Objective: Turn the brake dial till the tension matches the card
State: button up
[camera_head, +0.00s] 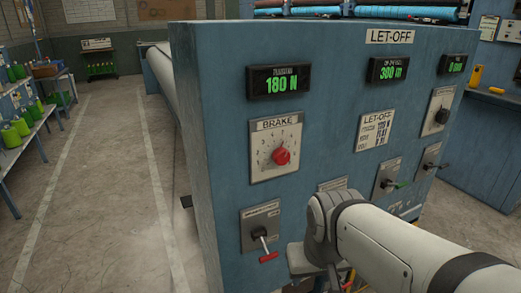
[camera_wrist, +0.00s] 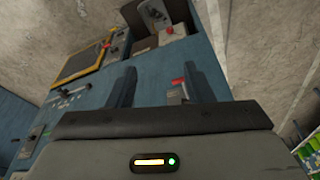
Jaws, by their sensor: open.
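The brake dial (camera_head: 281,157) is a red knob on a pale numbered plate marked BRAKE, on a blue cabinet. Above it a green display (camera_head: 275,82) reads 180 N. The card (camera_head: 376,130), headed LET-OFF, is right of the dial; its small lines are too blurred to read surely. My arm comes in from the lower right, below the dial, and my gripper is mostly hidden there. In the wrist view my gripper (camera_wrist: 164,76) is open, with nothing held. A small red-tipped part (camera_wrist: 177,82) shows beyond the fingers; I cannot tell which control it is.
A red-handled lever (camera_head: 265,246) is below the dial, close to my arm. More switches (camera_head: 387,178) and a black knob (camera_head: 441,115) are to the right. A second display (camera_head: 388,70) reads about 300 m. Open floor (camera_head: 110,190) is to the left.

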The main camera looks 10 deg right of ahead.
jog(key=o, duration=0.3)
jog(key=w+d+t+b, duration=0.1)
jog(key=w, duration=0.2)
jog(key=w+d+t+h+b, duration=0.1)
jog(key=w+d+t+b, duration=0.1)
jog(key=w, duration=0.1)
jog(key=w+d+m+t+h+b, duration=0.1)
jog(key=w+d, duration=0.1)
jog(key=w, duration=0.1)
jog(key=shift+w+d+r+t, duration=0.2)
jog(key=shift+w+r+t, duration=0.1)
jog(key=shift+t, duration=0.1)
jog(key=n+t+y+b, duration=0.6)
jog(key=t+y+b, duration=0.2)
jog(key=t+b, duration=0.15)
send_near(283, 159)
jog(key=w, duration=0.3)
jog(key=x, duration=0.2)
jog(key=b+x, duration=0.1)
jog(key=x, duration=0.5)
jog(key=shift+s+a, duration=0.2)
jog(key=shift+a, duration=0.15)
jog(key=shift+c, duration=0.4)
